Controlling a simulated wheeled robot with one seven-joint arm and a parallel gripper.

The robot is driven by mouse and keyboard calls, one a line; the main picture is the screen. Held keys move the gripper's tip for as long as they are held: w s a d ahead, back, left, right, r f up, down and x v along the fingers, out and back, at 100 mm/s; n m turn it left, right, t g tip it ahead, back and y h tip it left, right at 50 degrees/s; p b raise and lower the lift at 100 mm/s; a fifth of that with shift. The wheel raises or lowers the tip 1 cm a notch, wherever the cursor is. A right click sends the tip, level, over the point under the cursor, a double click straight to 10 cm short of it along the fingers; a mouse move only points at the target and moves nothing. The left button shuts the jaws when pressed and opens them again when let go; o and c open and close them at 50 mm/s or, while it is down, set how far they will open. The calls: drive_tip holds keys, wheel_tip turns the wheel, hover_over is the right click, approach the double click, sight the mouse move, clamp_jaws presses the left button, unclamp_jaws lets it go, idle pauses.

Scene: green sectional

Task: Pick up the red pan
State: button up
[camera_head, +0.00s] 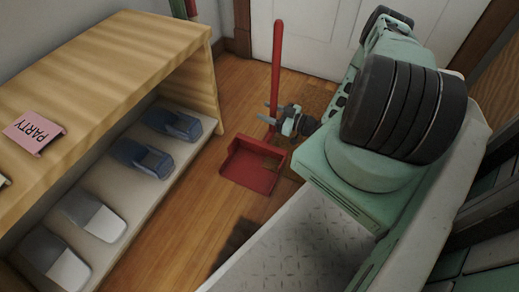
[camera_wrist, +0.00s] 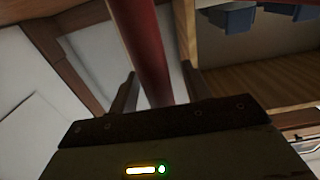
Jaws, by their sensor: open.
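The red pan (camera_head: 252,172) is a dustpan with a tall upright red handle (camera_head: 277,60), and it stands on the wooden floor. My gripper (camera_head: 268,112) is at the lower part of the handle, above the pan's tray. In the wrist view, the red handle (camera_wrist: 147,50) runs between the two dark fingers of my gripper (camera_wrist: 159,68). The fingers are apart, with a visible gap beside the handle on the right. The lower end of the handle is hidden behind the gripper body in the wrist view.
A wooden shelf unit (camera_head: 110,60) stands on the left, with a pink PARTY card (camera_head: 34,132) on top and several shoes (camera_head: 140,158) on its lower board. A white door (camera_head: 310,30) is behind the handle. Bare floor (camera_head: 185,205) lies between shelf and pan.

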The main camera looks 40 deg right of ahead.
clamp_jaws()
